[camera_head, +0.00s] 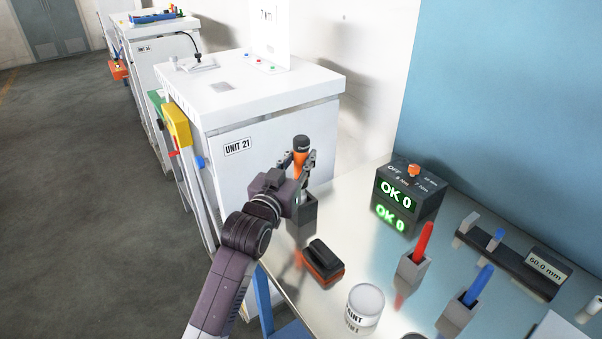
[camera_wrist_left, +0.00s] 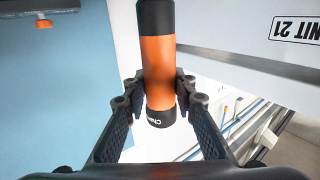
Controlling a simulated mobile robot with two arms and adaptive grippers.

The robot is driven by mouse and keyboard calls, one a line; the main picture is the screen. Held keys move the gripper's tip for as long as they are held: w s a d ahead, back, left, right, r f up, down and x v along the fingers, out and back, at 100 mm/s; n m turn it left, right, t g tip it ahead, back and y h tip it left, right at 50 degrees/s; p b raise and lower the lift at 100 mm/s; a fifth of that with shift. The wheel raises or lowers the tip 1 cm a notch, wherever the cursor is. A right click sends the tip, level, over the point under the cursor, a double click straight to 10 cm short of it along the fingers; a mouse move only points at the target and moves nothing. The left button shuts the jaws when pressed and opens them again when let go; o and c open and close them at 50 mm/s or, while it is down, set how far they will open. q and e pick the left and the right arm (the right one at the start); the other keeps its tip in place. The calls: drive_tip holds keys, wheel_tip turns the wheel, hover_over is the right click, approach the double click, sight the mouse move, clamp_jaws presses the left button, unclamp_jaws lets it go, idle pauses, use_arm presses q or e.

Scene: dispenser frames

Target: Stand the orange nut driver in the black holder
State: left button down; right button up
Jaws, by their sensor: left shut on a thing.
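The orange nut driver (camera_head: 300,160) has an orange grip with black ends and stands roughly upright near the table's far left corner. My left gripper (camera_head: 304,170) is shut on it. In the left wrist view the nut driver (camera_wrist_left: 158,70) lies between the two fingers of my left gripper (camera_wrist_left: 156,95). The black holder (camera_head: 305,210), a small dark block, stands on the table right below the gripper. The driver's lower end is hidden by the gripper, so I cannot tell whether it is inside the holder. My right gripper is not in view.
A black box reading OK 0 (camera_head: 408,192) stands right of the holder. Nearer are a black-and-red block (camera_head: 322,263), a paint can (camera_head: 366,304), and grey holders with a red (camera_head: 422,242) and a blue handle (camera_head: 479,285). The white Unit 21 cabinet (camera_head: 270,150) stands behind.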

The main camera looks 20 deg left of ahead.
use_arm(q)
drive_tip(key=shift+f, duration=2.3)
drive_tip(key=c, duration=1.6)
unclamp_jaws()
drive_tip(key=shift+f, duration=0.15)
drive_tip(key=shift+s, duration=0.15)
drive_tip(key=s+b, duration=0.1)
drive_tip(key=s, duration=1)
drive_tip(key=shift+s+a+b, duration=0.35)
drive_tip(key=shift+s+a, duration=0.05)
